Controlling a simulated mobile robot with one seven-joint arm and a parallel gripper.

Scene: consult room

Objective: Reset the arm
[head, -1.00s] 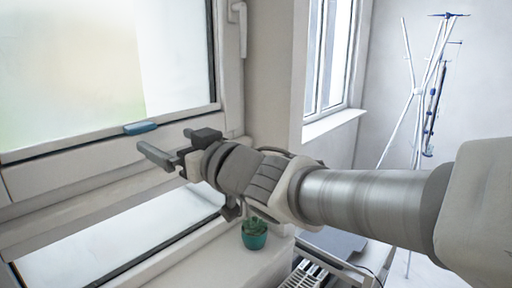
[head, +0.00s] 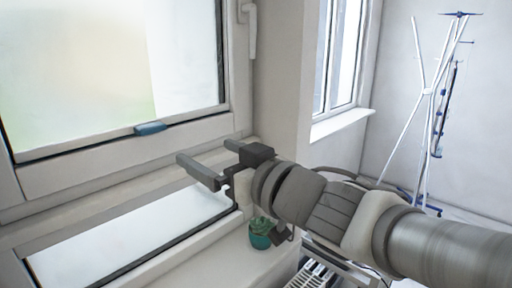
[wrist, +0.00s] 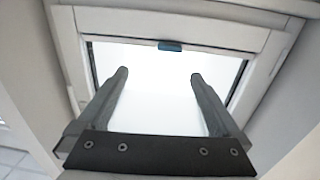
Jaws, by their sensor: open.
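My gripper (head: 207,162) is open and empty in the head view, held out in front of the window with its fingers pointing left. In the wrist view its two dark fingers (wrist: 157,76) stand wide apart with nothing between them. Behind them is the window (wrist: 150,110), with a bright pane. My arm comes in from the lower right of the head view.
A blue item (head: 150,128) sits on the window's middle rail; it shows in the wrist view too (wrist: 170,46). A potted plant in a teal pot (head: 260,236) stands on the sill below my wrist. A radiator (head: 314,275) is beneath. A drying rack (head: 427,120) stands back right.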

